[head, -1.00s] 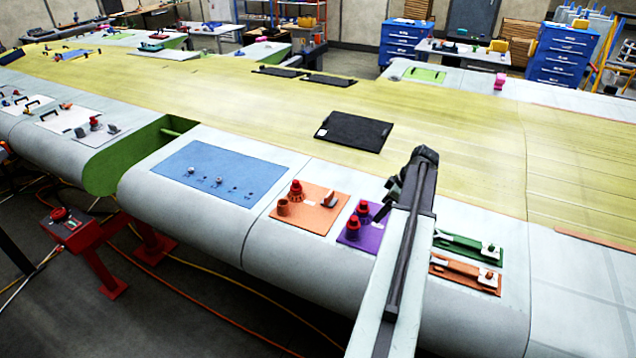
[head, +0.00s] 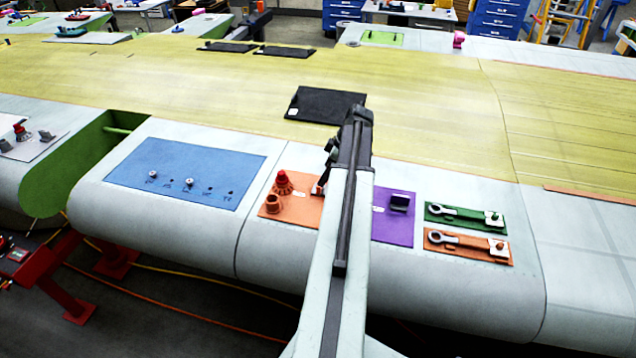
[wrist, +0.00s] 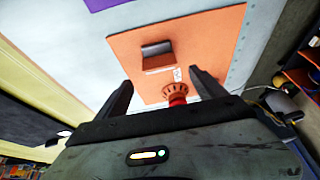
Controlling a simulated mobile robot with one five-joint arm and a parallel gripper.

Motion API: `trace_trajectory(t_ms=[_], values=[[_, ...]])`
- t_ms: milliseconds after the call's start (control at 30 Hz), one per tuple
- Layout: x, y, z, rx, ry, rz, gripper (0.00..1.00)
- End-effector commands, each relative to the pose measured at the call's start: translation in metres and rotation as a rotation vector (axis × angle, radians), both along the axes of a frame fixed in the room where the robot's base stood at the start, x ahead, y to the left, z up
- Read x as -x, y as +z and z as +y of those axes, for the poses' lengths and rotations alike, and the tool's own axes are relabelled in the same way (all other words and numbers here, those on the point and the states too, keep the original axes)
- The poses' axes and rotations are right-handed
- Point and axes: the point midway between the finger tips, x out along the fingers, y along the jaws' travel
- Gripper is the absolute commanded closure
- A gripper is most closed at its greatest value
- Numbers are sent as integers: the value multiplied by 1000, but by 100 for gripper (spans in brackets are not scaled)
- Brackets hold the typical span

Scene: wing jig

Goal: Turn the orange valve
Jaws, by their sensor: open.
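The orange panel (head: 300,215) lies on the wing's grey edge. On it stand an orange valve with a red top (head: 283,182) and, in front of it, a plain orange cylinder (head: 273,204). The wrist view shows the ribbed, red-topped valve (wrist: 176,92) at the panel's edge, just past my gripper body, which hides part of it. My gripper (wrist: 162,90) is open, its dark fingers on either side of the valve in the picture. It holds nothing, and I cannot tell its height above the panel. In the head view, my arm hides part of the panel.
A bracket (wrist: 157,51) stands on the same panel. A purple panel (head: 393,228) lies to the right, partly behind my arm, with green (head: 465,217) and orange (head: 466,247) latch plates beyond. A blue panel (head: 185,172) is at the left. A black plate (head: 310,104) lies behind.

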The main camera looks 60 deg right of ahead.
Motion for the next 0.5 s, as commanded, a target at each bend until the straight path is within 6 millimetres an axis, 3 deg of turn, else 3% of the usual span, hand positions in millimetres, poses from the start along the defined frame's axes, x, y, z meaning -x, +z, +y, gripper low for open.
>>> trace_trajectory(t_ms=[33, 233, 500], values=[[-3, -16, 1, 0, 0, 0, 20], [-17, -50, 5, -1, 1, 0, 20], [-23, -58, 7, -1, 1, 0, 20]])
